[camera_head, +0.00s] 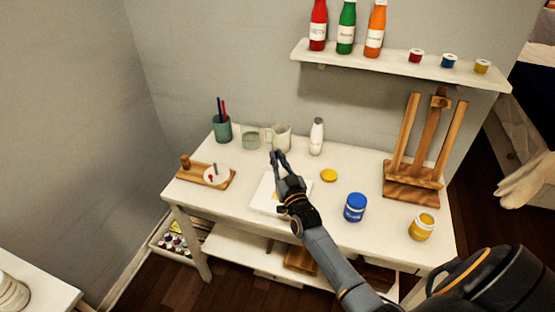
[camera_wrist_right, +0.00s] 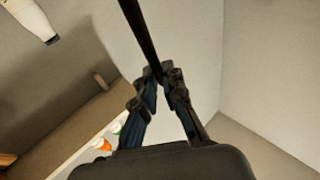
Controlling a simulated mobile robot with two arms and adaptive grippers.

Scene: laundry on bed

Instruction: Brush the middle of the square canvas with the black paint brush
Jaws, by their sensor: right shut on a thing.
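The square white canvas (camera_head: 263,192) lies flat on the white table, partly hidden by my right gripper and wrist. My right gripper (camera_head: 277,156) reaches in over the canvas from the lower right, its fingers pointing to the back of the table. In the right wrist view the gripper (camera_wrist_right: 160,78) is shut on the black paint brush (camera_wrist_right: 139,28), which sticks out beyond the fingertips. I cannot make out the brush tip or whether it touches the canvas. My left gripper is not in view.
Behind stand a green cup (camera_head: 222,129) with brushes, a glass jar (camera_head: 250,137), a light mug (camera_head: 281,137) and a white bottle (camera_head: 317,137). A blue paint jar (camera_head: 355,207), a yellow jar (camera_head: 422,227) and a wooden easel (camera_head: 412,188) stand right. A wooden board (camera_head: 190,176) lies left.

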